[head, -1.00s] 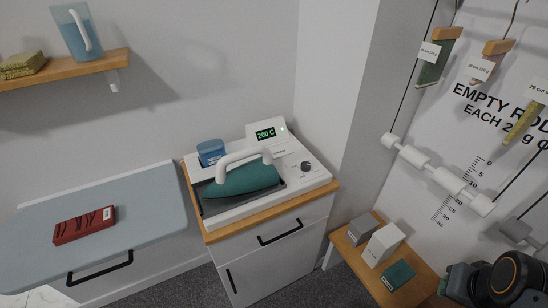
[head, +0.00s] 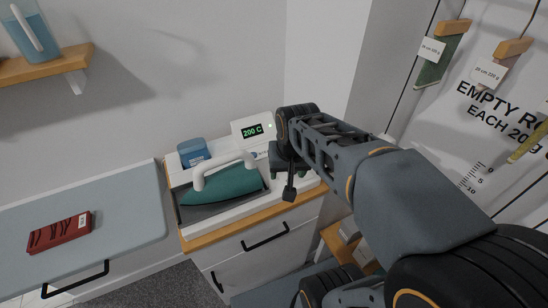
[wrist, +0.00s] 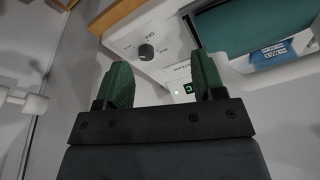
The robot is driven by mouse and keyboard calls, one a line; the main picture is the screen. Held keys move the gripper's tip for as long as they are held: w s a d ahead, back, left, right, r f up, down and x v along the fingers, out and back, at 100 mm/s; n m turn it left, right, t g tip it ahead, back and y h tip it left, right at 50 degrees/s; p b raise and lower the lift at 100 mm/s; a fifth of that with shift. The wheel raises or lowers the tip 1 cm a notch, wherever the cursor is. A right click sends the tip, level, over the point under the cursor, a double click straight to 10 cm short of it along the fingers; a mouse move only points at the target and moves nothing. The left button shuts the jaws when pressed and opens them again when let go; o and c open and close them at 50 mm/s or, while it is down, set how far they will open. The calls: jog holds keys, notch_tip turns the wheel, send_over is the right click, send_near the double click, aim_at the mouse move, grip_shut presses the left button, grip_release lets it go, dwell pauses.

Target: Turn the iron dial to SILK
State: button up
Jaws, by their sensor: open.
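The dial (wrist: 146,52) is a small black knob on the white iron station (wrist: 125,40), with small lettering around it; its setting is too small to read. In the wrist view it lies beyond and between my two green fingertips, apart from them. My gripper (wrist: 163,78) is open and empty. In the head view my gripper (head: 288,170) hangs over the right part of the station and hides the dial. The teal iron (head: 225,186) with its white handle rests on the station. The station's display (head: 252,132) reads 200 C.
A blue tank (head: 192,152) stands behind the iron, close to its handle. A blue-grey ironing board (head: 125,190) with a red patterned packet (head: 60,232) is at left. The wall rises close behind the station.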

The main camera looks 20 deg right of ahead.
jog(key=w+d+m+g+p, duration=0.35)
jog(key=w+d+m, duration=0.3)
jog(key=w, duration=0.45)
jog(key=shift+t, duration=0.45)
jog(key=f, duration=0.4)
jog(key=f+p, duration=0.1)
jog(key=f, duration=0.3)
jog(key=d+f+p, duration=0.1)
jog(key=f, duration=0.3)
jog(key=shift+w+f, duration=0.15)
jog(key=shift+f, duration=0.2)
jog(key=shift+a, duration=0.1)
jog(key=c, duration=0.9)
jog(key=shift+n, duration=0.35)
